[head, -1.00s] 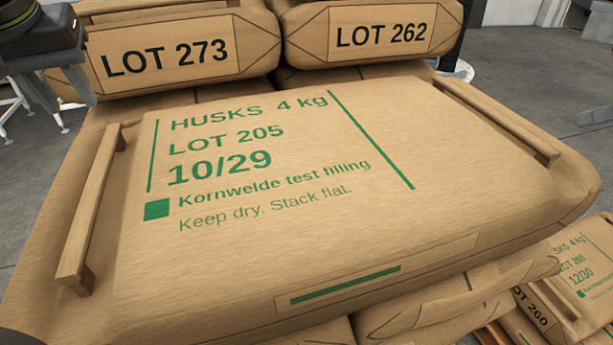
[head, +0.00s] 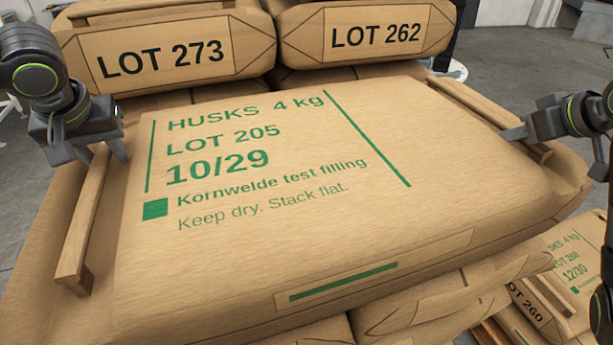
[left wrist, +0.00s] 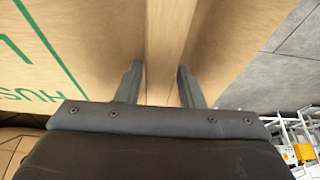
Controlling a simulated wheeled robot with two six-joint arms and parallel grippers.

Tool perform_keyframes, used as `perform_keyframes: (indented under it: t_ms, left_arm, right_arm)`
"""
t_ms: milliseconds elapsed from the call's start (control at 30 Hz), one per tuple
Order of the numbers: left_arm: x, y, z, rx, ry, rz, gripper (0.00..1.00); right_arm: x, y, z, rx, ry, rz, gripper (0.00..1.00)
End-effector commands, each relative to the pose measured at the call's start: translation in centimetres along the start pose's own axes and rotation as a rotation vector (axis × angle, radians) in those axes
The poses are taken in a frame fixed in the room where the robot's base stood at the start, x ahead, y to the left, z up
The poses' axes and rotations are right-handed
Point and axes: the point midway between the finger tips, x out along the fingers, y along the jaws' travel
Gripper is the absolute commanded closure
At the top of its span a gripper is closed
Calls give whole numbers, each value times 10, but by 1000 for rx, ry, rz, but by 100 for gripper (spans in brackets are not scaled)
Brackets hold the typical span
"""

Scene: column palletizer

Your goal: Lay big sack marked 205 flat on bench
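The big sack marked LOT 205 (head: 300,235) lies flat, print up, on other sacks and fills the middle of the head view. It has a wooden bar handle on its left side (head: 85,225) and another on its right side (head: 470,105). My left gripper (head: 108,150) is at the far part of the left handle. No bench is identifiable.
Sacks marked LOT 273 (head: 165,55) and LOT 262 (head: 375,38) lie just behind the big sack. More sacks lie below it, and one marked LOT 260 (head: 528,308) is at the lower right. Grey floor (head: 510,85) shows at the back right.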

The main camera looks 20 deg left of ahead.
Motion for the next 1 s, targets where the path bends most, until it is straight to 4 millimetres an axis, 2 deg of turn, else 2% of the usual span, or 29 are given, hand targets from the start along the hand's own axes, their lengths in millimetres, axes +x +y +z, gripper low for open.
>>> perform_keyframes:
  t_ms: [267,467,533,1000]
  left_arm:
    - [0,0,0,-1,0,0,65]
    - [0,0,0,-1,0,1,92]
    - [0,0,0,-1,0,1,100]
    - [0,0,0,-1,0,1,100]
  right_arm:
    - [1,0,0,0,0,0,71]
    - [0,0,0,0,0,0,97]
    - [0,0,0,0,0,0,100]
    - [0,0,-1,0,1,1,100]
